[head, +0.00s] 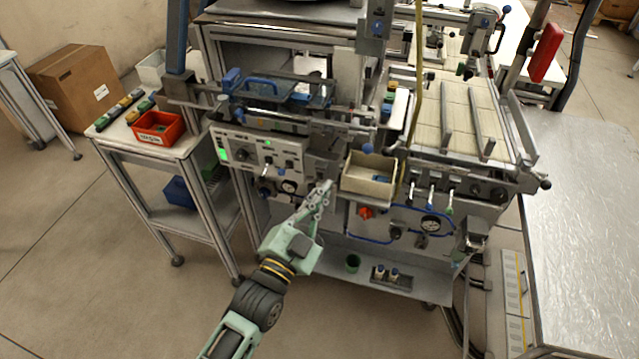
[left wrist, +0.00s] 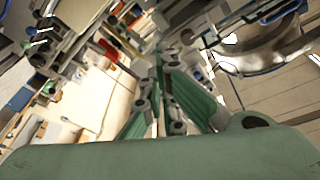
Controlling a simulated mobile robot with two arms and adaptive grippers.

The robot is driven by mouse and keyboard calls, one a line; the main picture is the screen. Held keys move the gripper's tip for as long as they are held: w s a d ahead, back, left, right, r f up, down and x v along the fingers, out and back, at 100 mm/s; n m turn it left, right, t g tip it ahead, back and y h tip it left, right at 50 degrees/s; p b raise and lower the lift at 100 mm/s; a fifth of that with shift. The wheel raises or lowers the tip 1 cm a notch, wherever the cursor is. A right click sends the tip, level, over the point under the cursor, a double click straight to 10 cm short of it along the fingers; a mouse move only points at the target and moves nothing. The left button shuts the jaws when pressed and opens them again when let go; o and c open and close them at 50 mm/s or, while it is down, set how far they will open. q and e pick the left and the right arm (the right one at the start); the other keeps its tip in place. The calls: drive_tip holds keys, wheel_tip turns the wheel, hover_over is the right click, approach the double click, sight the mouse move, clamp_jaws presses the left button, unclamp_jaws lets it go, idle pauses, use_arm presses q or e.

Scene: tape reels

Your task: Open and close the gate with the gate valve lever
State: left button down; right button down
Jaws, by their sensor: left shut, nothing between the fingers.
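My left gripper (head: 325,188) is shut and empty in the head view. Its fingertips are in front of the machine's lower front, left of the cream bin (head: 369,176). Another small lever (head: 266,171) is on the control panel (head: 252,150), left of the gripper. I cannot tell which one is the gate valve lever, and I cannot make out the gate. In the left wrist view the green fingers (left wrist: 168,62) lie close together, with tilted machine parts beyond. My right gripper is not in view.
A side table with a red bin (head: 158,128) stands left of the machine. A shiny metal table (head: 585,200) stands at the right. The floor at the left front is clear.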

sight(315, 183)
use_arm(q)
drive_tip(key=shift+w+f+p, duration=0.3)
drive_tip(key=shift+w+f, duration=0.1)
drive_tip(key=shift+w, duration=0.35)
drive_tip(key=shift+w+f+p, duration=0.35)
drive_tip(key=shift+w+f, duration=0.1)
drive_tip(key=shift+w, duration=0.3)
drive_tip(key=shift+w+f+p, duration=0.3)
drive_tip(key=shift+w+f, duration=0.1)
drive_tip(key=shift+w, duration=0.35)
